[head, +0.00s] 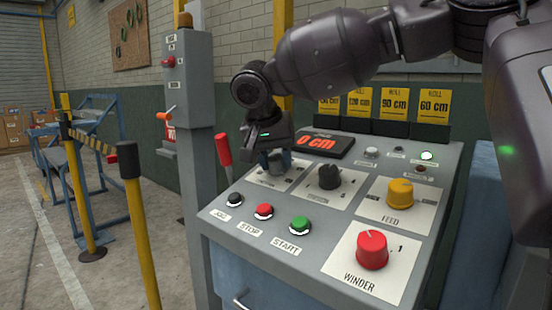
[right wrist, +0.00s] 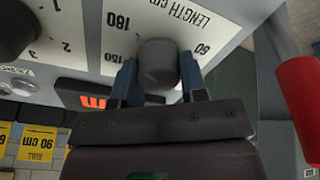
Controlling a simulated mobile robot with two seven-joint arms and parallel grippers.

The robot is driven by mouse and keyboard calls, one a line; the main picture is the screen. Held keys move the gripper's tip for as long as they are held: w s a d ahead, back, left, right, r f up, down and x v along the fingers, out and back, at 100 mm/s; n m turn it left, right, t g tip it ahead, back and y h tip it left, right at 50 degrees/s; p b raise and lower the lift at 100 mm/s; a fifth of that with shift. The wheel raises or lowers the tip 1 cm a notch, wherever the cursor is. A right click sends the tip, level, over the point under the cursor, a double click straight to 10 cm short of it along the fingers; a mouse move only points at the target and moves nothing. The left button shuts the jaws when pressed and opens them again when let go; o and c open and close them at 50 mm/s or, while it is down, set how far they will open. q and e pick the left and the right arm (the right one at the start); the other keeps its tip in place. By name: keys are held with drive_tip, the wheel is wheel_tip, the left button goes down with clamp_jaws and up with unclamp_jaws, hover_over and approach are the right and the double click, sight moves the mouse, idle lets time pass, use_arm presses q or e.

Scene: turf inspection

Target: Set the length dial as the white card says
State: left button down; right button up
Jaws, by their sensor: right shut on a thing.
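My right gripper (right wrist: 157,80) is shut on this dial, one finger on each side. In the head view my right gripper (head: 273,148) comes down on the dial (head: 279,161) at the back left of the sloping panel and covers part of its plate. The pointer is not clear. The red display (head: 321,143) reads 0 cm. I cannot make out a white card with a written length. My left gripper is not in view.
A black knob (head: 330,176), yellow FEED knob (head: 400,193) and red WINDER knob (head: 372,249) stand on the panel, with red STOP (head: 264,211) and green START (head: 300,224) buttons. Yellow roll signs (head: 393,103) stand behind. A red-handled lever (head: 223,150) is close left.

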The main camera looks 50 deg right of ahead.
drive_tip(key=n, duration=0.5)
drive_tip(key=shift+p, duration=0.35)
drive_tip(key=n, duration=0.3)
drive_tip(key=n+y, duration=0.1)
drive_tip(key=n, duration=0.2)
drive_tip(key=shift+w+a+f+n, duration=0.1)
drive_tip(key=shift+a+n, duration=0.05)
drive_tip(key=shift+n, duration=0.25)
drive_tip(key=n, duration=1.1)
drive_tip(key=shift+a+f+n+y, duration=0.1)
drive_tip(key=shift+a+n+y, duration=0.05)
drive_tip(key=shift+n+y, duration=0.2)
drive_tip(key=n, duration=0.6)
drive_tip(key=shift+s+g, duration=0.2)
drive_tip(key=shift+g, duration=0.2)
drive_tip(key=n, duration=0.5)
drive_tip(key=shift+s+n+b, duration=0.1)
drive_tip(key=shift+n+b, duration=0.2)
drive_tip(key=shift+n, duration=0.05)
drive_tip(key=n, duration=0.6)
drive_tip(key=shift+g, duration=0.4)
drive_tip(key=n, duration=0.3)
drive_tip(key=n+h, duration=0.1)
drive_tip(key=n, duration=0.1)
drive_tip(key=shift+s+d+n, duration=0.1)
drive_tip(key=shift+d+n, duration=0.1)
drive_tip(key=shift+n, duration=0.5)
